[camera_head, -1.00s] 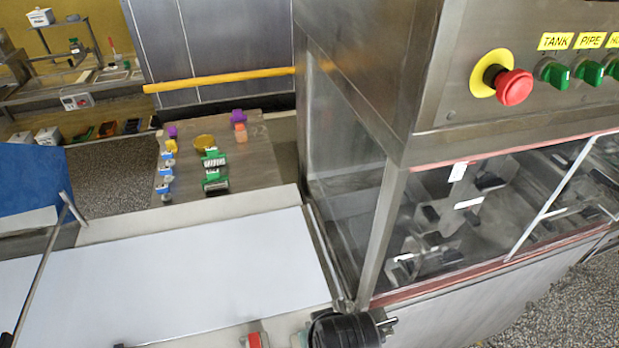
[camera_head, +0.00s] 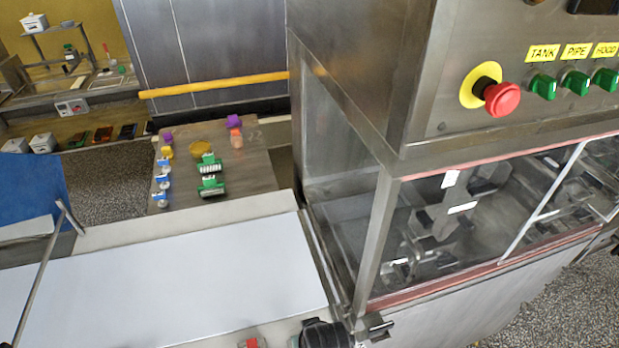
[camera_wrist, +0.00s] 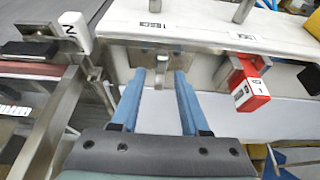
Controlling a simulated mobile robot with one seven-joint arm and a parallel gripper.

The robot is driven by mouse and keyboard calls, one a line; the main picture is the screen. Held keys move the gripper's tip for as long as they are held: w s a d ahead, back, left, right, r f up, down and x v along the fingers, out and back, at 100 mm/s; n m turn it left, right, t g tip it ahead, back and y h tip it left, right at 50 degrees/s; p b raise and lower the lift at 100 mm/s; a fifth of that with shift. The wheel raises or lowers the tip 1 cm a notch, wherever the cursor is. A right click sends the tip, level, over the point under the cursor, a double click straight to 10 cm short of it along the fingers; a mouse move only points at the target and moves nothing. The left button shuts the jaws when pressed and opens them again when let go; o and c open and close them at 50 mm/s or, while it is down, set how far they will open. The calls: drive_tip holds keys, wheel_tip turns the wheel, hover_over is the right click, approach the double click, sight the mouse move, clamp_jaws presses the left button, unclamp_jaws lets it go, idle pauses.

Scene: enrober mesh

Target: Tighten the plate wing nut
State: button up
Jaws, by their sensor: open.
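In the wrist view my gripper (camera_wrist: 159,77) has two blue fingers, spread apart, with nothing held between them. A small steel piece (camera_wrist: 160,68) shows between the fingertips, in front of the white panel. It may be the plate wing nut, but its shape is too small to tell. I cannot tell whether the fingers touch it. A steel bracket (camera_wrist: 92,72) stands left of the fingers. In the head view my gripper cannot be made out clearly.
A red block with white labels (camera_wrist: 250,85) is right of the fingers; a white lettered block (camera_wrist: 75,30) is at left. The head view shows the white belt (camera_head: 190,285), a glass-fronted steel cabinet (camera_head: 460,230), a red stop button (camera_head: 502,98) and a table of small parts (camera_head: 240,165).

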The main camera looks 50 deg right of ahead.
drive_tip(key=shift+c, duration=0.2)
clamp_jaws()
